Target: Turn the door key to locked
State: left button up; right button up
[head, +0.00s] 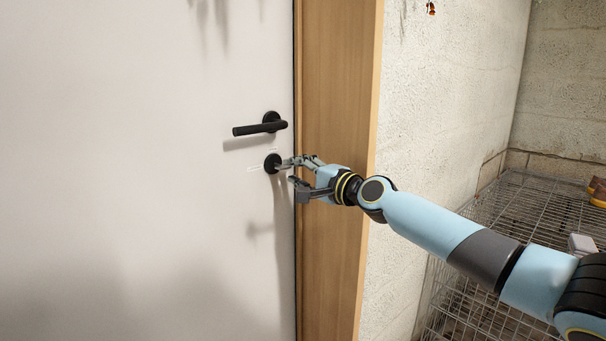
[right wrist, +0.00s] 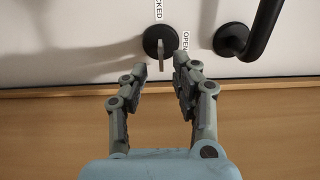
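The door key (right wrist: 161,57) shows as a narrow grey piece standing out of a round black lock plate (right wrist: 152,40) in the right wrist view. A label ending in "CKED" lies above the plate, and a label "OPEN" lies to its right. In the head view the lock plate (head: 271,163) sits below the door handle, and the key is too small to make out. My right gripper (head: 291,174) is open in front of the lock. In the right wrist view its fingers (right wrist: 157,73) are spread apart, with the key beyond the gap between them. My left gripper is out of view.
The black lever handle (head: 260,128) is just above the lock; it also shows in the right wrist view (right wrist: 262,30). The white door (head: 130,150) meets a wooden frame (head: 335,120) at right. A wire cage (head: 520,205) stands by the wall.

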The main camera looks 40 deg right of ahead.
jog(key=shift+s+d, duration=0.1)
jog(key=shift+s, duration=1.55)
jog(key=shift+f, duration=0.1)
jog(key=s+a+f+n+g+h, duration=0.1)
jog(key=s+f+g, duration=0.2)
jog(key=s+f, duration=0.75)
jog(key=s+a+f+n+g+h, duration=0.1)
jog(key=s+f+g, duration=0.3)
jog(key=f, duration=1.2)
jog(key=s+a+f+g, duration=0.1)
jog(key=s+f+g, duration=0.1)
jog(key=s+f, duration=0.9)
jog(key=s+a+f+n+g, duration=0.2)
jog(key=s+f+n, duration=0.3)
jog(key=s, duration=0.6)
jog(key=s+a+f+n+g, duration=0.3)
jog(key=s+f+n, duration=0.2)
jog(key=s+f, duration=0.3)
jog(key=s+a+f+n+g, duration=0.3)
jog(key=s+f+n, duration=0.2)
jog(key=s, duration=1)
notch_tip(320, 180, down, 2)
jog(key=shift+a+n, duration=0.3)
jog(key=shift+a, duration=0.05)
